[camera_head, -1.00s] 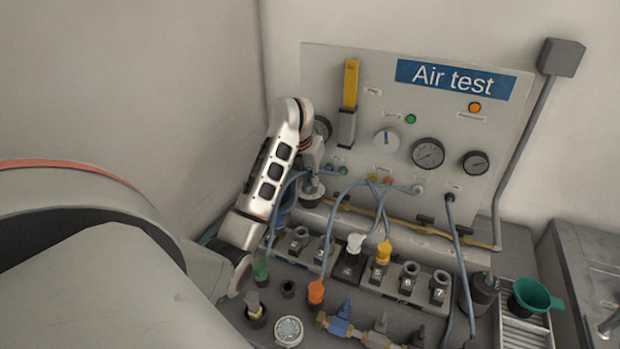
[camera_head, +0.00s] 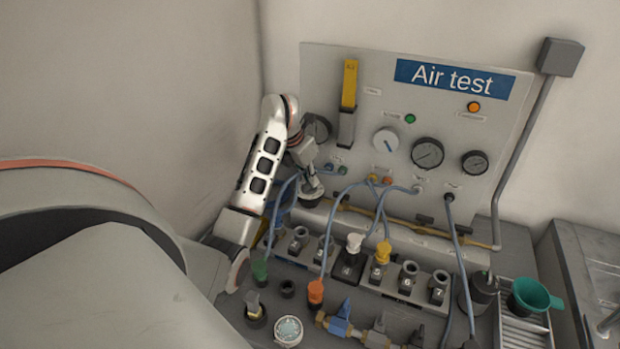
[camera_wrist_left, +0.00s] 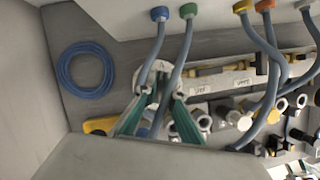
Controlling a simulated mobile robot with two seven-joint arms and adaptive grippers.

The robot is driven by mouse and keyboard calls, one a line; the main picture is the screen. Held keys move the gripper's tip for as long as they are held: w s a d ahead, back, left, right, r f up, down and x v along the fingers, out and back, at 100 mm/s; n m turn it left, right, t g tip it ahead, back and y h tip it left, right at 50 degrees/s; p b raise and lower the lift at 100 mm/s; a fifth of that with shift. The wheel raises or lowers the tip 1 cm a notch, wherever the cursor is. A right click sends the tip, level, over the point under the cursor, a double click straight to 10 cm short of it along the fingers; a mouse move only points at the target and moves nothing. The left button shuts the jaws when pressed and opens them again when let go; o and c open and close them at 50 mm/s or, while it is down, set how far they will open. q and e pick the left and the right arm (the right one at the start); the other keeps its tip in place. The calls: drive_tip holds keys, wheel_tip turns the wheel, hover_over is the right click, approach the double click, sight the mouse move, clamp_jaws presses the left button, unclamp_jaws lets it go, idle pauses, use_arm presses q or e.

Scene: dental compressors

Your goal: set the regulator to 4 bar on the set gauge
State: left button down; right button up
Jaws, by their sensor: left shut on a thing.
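My left gripper (camera_head: 309,178) reaches down at the left end of the bench, in front of the test panel. It is shut on what looks like the regulator knob (camera_head: 311,197), a round grey part low by the panel. In the left wrist view the teal fingers (camera_wrist_left: 161,95) close in front of a pale round part (camera_wrist_left: 150,72); the grip itself is partly hidden. A white dial with a blue pointer (camera_head: 386,140), possibly the set gauge, has its pointer toward the lower right; its scale is too small to read. My right gripper is not in view.
Two dark-rimmed gauges (camera_head: 428,153) sit right of the white dial; another gauge (camera_head: 318,127) is partly behind my arm. Blue hoses (camera_head: 340,205) cross near the gripper. Numbered sockets (camera_head: 408,278) and brass fittings (camera_head: 375,335) crowd the bench. A coiled blue hose (camera_wrist_left: 86,68) hangs left.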

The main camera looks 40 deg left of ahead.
use_arm(q)
drive_tip(key=shift+r, duration=0.1)
drive_tip(key=c, duration=2.2)
unclamp_jaws()
drive_tip(key=shift+o, duration=0.2)
drive_tip(key=v, duration=1.2)
